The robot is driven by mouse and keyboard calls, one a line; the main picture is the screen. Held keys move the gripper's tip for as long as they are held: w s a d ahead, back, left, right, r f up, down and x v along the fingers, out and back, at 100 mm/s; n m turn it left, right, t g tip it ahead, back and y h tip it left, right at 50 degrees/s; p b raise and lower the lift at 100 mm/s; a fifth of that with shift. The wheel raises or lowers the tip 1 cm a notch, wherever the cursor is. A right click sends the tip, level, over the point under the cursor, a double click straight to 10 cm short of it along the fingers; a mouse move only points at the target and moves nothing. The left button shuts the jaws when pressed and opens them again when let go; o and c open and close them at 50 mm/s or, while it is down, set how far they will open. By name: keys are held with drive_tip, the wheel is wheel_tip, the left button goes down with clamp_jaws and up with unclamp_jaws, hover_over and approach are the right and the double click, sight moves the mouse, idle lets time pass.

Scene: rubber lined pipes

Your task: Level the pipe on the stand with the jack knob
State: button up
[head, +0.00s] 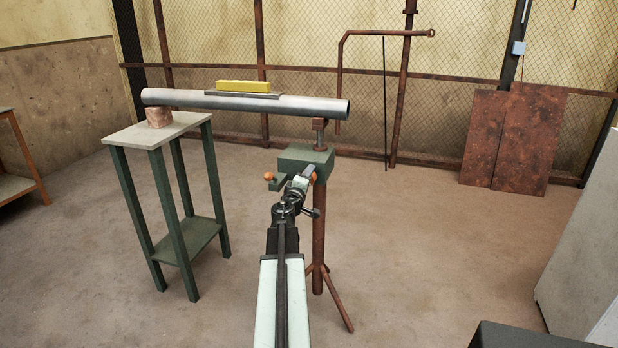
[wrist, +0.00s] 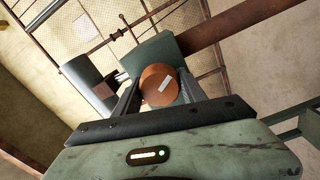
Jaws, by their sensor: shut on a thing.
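The grey pipe (head: 190,99) lies across a wooden block (head: 159,117) on a table and the jack stand (head: 305,158). Its right end shows slightly lower in the head view. A yellow level (head: 249,86) rests on a dark plate on the pipe. The round orange-brown jack knob (wrist: 159,85) with a pale mark sits between my fingers in the wrist view. My gripper (head: 307,174) is shut on it at the front of the stand's green head.
A green-legged table (head: 184,128) stands left of the jack stand. A second orange knob (head: 268,176) sticks out left of the stand's head. The stand's splayed legs (head: 337,303) reach the floor right of my arm. Open floor lies to the right, before rusty panels (head: 528,140).

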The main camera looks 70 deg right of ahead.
drive_tip(key=shift+s, duration=0.15)
drive_tip(key=o, duration=1.4)
drive_tip(key=shift+c, duration=0.2)
drive_tip(key=a, duration=0.7)
drive_tip(key=shift+s+a, duration=0.15)
drive_tip(key=shift+a, duration=0.25)
